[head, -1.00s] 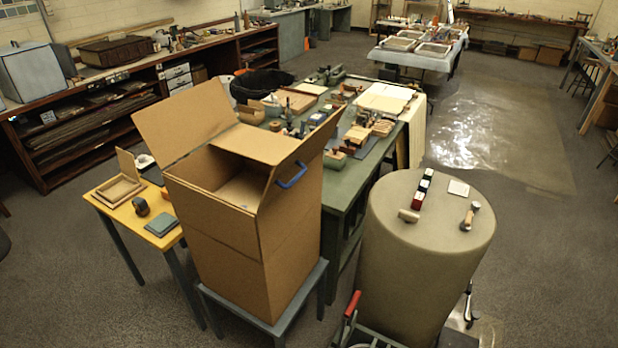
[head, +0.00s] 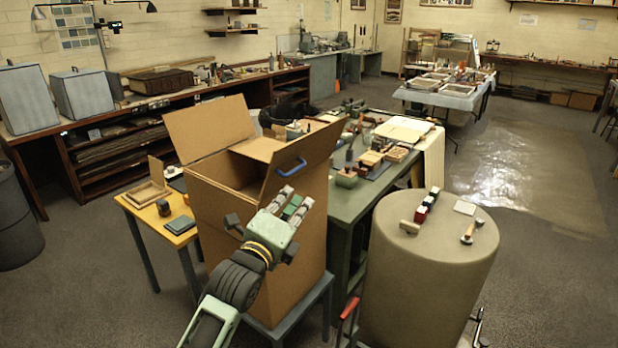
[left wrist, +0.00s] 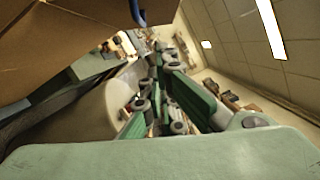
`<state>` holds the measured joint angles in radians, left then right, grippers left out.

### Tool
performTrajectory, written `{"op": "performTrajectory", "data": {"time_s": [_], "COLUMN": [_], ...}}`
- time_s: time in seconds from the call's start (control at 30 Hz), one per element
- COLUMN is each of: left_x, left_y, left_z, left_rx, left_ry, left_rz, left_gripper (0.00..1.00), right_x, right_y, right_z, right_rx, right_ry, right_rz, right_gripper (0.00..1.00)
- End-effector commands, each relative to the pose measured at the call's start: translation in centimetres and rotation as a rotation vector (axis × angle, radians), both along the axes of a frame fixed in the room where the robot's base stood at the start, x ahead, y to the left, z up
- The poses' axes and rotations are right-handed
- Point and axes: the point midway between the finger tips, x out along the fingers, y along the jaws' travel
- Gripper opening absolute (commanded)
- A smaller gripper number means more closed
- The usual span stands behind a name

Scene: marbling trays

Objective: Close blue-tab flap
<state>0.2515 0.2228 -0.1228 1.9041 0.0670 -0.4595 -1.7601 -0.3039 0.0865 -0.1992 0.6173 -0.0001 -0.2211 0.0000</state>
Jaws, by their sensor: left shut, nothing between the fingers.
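A tall open cardboard box (head: 215,200) stands in the head view. Its right flap (head: 310,152) stands raised and leans outward, with a blue tab (head: 292,167) on its near side. The far left flap (head: 208,128) is also up. The tab shows at the top of the left wrist view (left wrist: 138,13), beside brown cardboard. My left gripper (head: 297,198) is shut and empty, just below the tab in the head view, in front of the box's right side. Whether it touches the cardboard cannot be told. My right gripper is not in view.
The box stands on a grey stool (head: 325,295). A yellow table (head: 140,214) is left of it and a cluttered green table (head: 347,200) behind it. A round drum-like stand (head: 420,290) with small tools is at right. A red-handled object (head: 350,308) stands between.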

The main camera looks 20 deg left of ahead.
Motion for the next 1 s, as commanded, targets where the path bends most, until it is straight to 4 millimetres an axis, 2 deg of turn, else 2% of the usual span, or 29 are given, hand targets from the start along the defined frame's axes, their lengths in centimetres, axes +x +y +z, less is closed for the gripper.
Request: {"op": "performTrajectory", "data": {"time_s": [0.13, 0.3, 0.6, 0.8, 1.0], "left_x": [2.0, 5.1, 9.8, 10.5, 10.7], "left_y": [-0.3, -0.7, -1.0, 1.6, 2.3], "left_z": [0.5, 0.8, 1.3, 2.2, 2.3], "left_rx": [-0.006, -0.007, -0.005, -0.003, -0.005], "left_ry": [0.003, 0.003, 0.004, 0.003, 0.003], "left_rz": [0.0, 0.0, 0.001, 0.0, -0.001], "left_gripper": [0.0, 0.0, 0.0, 0.0, 0.0], "right_x": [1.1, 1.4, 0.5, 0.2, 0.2], "right_y": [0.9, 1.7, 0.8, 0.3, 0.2], "right_z": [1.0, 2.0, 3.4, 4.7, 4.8], "right_rx": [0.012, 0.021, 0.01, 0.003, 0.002], "right_ry": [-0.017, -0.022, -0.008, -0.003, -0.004], "right_rz": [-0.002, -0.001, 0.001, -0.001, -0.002], "right_gripper": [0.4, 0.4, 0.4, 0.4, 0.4]}}
